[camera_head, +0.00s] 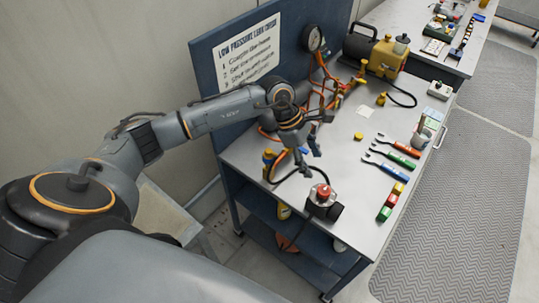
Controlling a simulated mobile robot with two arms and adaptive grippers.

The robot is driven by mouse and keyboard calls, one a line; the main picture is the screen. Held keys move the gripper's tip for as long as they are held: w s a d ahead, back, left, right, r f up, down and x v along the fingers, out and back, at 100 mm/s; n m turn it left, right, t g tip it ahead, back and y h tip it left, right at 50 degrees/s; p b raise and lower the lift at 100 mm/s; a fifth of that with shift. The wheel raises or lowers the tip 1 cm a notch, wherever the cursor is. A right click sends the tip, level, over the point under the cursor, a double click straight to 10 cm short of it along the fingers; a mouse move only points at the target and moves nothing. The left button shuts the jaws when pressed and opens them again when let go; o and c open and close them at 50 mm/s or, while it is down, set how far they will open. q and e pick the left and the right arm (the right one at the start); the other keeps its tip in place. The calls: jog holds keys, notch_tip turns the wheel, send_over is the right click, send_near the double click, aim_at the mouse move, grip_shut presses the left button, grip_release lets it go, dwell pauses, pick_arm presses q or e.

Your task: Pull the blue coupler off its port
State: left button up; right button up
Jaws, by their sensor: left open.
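My left gripper (310,160) is open, with its fingers pointing down over the near left part of the bench. No object shows between its fingers. My right gripper is not in view.
A red-topped device (322,193) with a dark hose stands at the near bench edge. Wrenches (390,160) and coloured blocks (391,201) lie on the right. A gauge (312,38) and a yellow pump (384,57) are at the back. The middle of the bench is mostly clear.

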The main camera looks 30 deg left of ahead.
aim_at(268, 151)
pick_arm(q)
jog(key=a+y, duration=0.1)
jog(key=a, duration=0.3)
jog(key=a+y, duration=0.2)
jog(key=a, duration=0.3)
jog(key=a+r+g+y, duration=0.1)
jog(key=a+y, duration=0.1)
jog(key=a, duration=0.2)
jog(key=shift+a+r+m, duration=0.1)
jog(key=shift+a+m, duration=0.2)
jog(key=shift+a, duration=0.05)
jog(key=shift+d+f+b, duration=0.1)
jog(key=shift+f+b, duration=0.25)
jog(key=shift+f, duration=0.35)
notch_tip(268, 151, down, 6)
jog(key=b, duration=0.4)
jog(key=shift+f+b, duration=0.25)
jog(key=shift+b, duration=0.15)
jog(key=shift+f, duration=0.25)
jog(key=shift+b, duration=0.6)
